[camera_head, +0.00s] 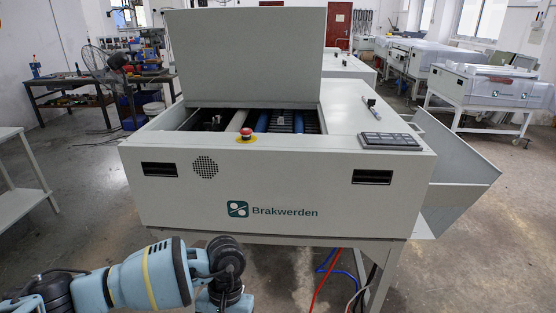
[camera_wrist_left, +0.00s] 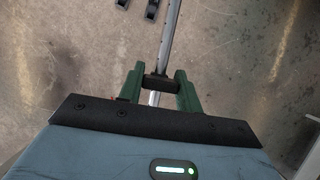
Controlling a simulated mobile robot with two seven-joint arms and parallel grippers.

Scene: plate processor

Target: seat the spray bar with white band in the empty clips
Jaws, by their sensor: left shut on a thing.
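In the left wrist view, my left gripper (camera_wrist_left: 161,80) has its green fingers closed on a dark section of a slim grey bar (camera_wrist_left: 169,42). The bar runs away from the gripper toward the top edge, over the floor. A pale section shows just below the fingers; I cannot tell whether it is the white band. In the head view my left arm is low at the left, in front of the machine, and its gripper is out of frame. The plate processor (camera_head: 280,165) stands with its lid (camera_head: 245,55) raised. The clips cannot be made out. My right gripper is not in view.
Blue and pale rollers (camera_head: 262,121) show in the machine's opening. A red stop button (camera_head: 246,133) and a dark keypad (camera_head: 390,140) sit on its front top. A small bar-like item (camera_head: 370,103) lies behind the keypad. A tray (camera_head: 455,170) slopes off the right side.

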